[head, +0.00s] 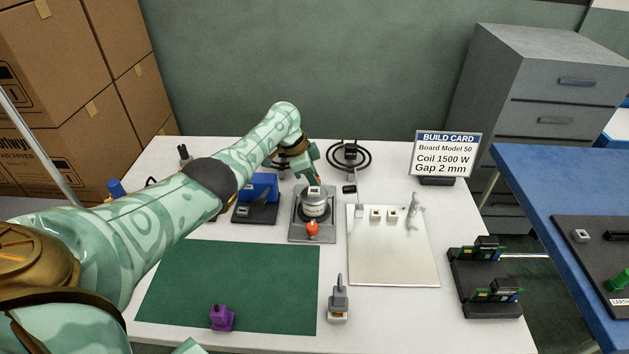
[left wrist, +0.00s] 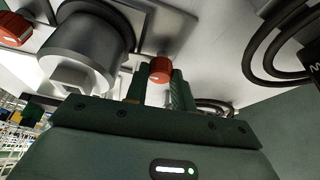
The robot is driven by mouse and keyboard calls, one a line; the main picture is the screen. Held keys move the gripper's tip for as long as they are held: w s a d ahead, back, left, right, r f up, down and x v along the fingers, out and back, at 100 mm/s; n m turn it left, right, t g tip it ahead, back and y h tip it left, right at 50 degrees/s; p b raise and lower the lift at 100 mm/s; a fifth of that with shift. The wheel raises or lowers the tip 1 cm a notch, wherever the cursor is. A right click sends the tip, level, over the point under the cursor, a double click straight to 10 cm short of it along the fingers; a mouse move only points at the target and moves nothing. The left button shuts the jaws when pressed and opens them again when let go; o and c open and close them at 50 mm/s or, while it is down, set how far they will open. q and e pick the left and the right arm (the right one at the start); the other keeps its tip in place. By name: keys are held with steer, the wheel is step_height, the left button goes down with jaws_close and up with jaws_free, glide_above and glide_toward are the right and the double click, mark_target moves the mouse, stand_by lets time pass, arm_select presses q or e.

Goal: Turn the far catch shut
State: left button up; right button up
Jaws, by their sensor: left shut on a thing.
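A grey fixture (head: 298,233) stands near the middle of the white table with a round silver part (head: 315,207) seated on it. The near catch (head: 312,229), with an orange-red knob, is at its front; a red knob also shows at the left edge of the left wrist view (left wrist: 14,27). The far catch (left wrist: 160,69) has a red knob on the other side of the round part. My left gripper (head: 311,181) reaches behind the fixture and is shut on that knob, one finger to each side. The gripper largely hides the far catch in the head view.
A blue device (head: 262,186) stands close left of the fixture, under my left arm. A pale board (head: 390,262) with small white blocks lies to the right. A black coiled cable (head: 350,157) lies behind. The green mat (head: 235,285) in front is mostly clear.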

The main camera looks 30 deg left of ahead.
arm_select(q)
steer(key=shift+f+m+g+b, duration=0.1)
steer(key=shift+m+g+b, duration=0.3)
steer(key=shift+m, duration=0.3)
steer(key=o, duration=1)
steer(key=p+v, duration=0.8)
steer(key=v, duration=0.8)
steer(key=shift+s+a, duration=0.2)
steer(key=shift+a, duration=0.05)
steer(key=shift+p, duration=0.3)
